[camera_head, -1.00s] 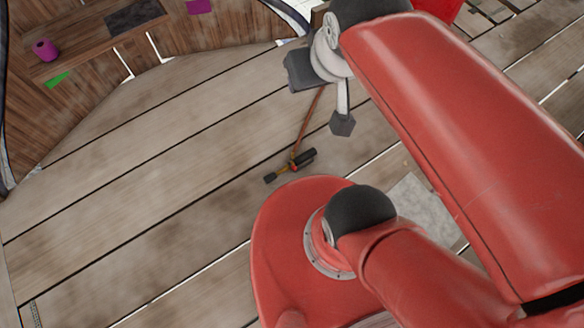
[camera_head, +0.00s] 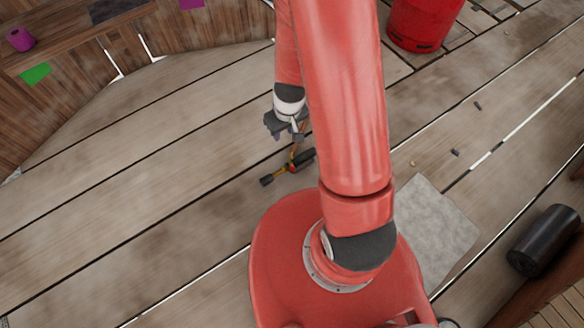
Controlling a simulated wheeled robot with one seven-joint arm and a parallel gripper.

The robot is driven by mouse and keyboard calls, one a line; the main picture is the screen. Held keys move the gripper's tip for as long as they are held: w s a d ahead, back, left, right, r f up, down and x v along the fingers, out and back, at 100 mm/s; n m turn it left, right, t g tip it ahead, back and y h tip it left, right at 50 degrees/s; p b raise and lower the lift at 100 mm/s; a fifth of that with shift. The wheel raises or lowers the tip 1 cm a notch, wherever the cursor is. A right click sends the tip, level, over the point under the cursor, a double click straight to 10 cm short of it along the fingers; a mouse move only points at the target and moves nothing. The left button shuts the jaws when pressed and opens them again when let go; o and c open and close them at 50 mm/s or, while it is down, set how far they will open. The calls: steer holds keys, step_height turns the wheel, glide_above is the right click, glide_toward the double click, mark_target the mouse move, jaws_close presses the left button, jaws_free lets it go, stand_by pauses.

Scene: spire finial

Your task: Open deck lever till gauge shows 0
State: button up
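A small dark-handled fitting with orange and yellow parts (camera_head: 288,169) lies on the deck just above my red base; it may be the deck lever, but it is too small to be sure. My gripper (camera_head: 287,126) is just above it in the picture. Its dark grey fingers look apart, with nothing seen between them. The upper end of the fitting is partly behind the gripper, and I cannot tell whether they touch. I can make out no gauge or reading.
A red bucket (camera_head: 423,24) stands at the top right. A black cylinder (camera_head: 544,240) lies at the right edge. A grey slab (camera_head: 432,228) is beside my base. A curved wooden bench with a purple roll (camera_head: 20,39) is at upper left. The left deck planks are clear.

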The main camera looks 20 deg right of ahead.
steer(key=g+b, duration=0.1)
steer(key=b, duration=0.1)
glide_above(293, 168)
steer(key=shift+h, duration=0.4)
step_height(293, 168, down, 12)
steer(key=shift+w+r, duration=0.1)
step_height(293, 168, down, 7)
steer(key=shift+f+b, duration=0.1)
steer(key=shift+b, duration=0.65)
jaws_close()
